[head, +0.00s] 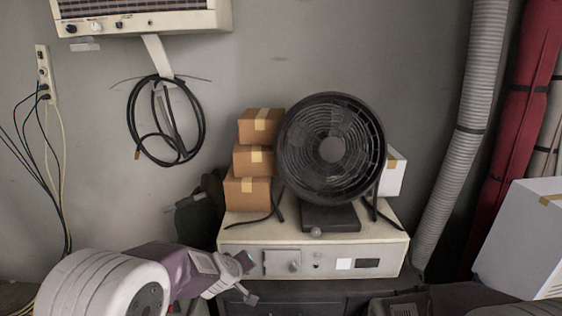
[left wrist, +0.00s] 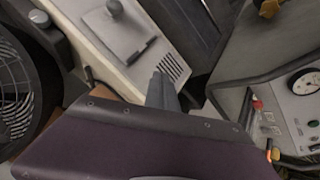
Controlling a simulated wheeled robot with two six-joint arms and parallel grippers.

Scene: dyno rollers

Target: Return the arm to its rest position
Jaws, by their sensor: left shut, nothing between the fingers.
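My left arm comes in from the lower left in the head view, with a white rounded joint and a purple link. My left gripper (head: 246,278) is shut and empty, in front of the lower left of the cream metal box (head: 232,236). In the left wrist view its grey fingers (left wrist: 162,90) show together past the purple housing, with nothing between them. The cream box also shows in that view (left wrist: 88,30), with a panel and knob. I cannot tell the exact gap between gripper and box. My right gripper is not in view.
A black round fan (head: 331,148) stands on the box, beside stacked brown cartons (head: 247,193). A coiled black cable (head: 133,118) hangs on the wall. A grey ribbed hose (head: 465,130) and a white box (head: 520,240) are at the right. The left wrist view shows a gauge panel (left wrist: 290,105).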

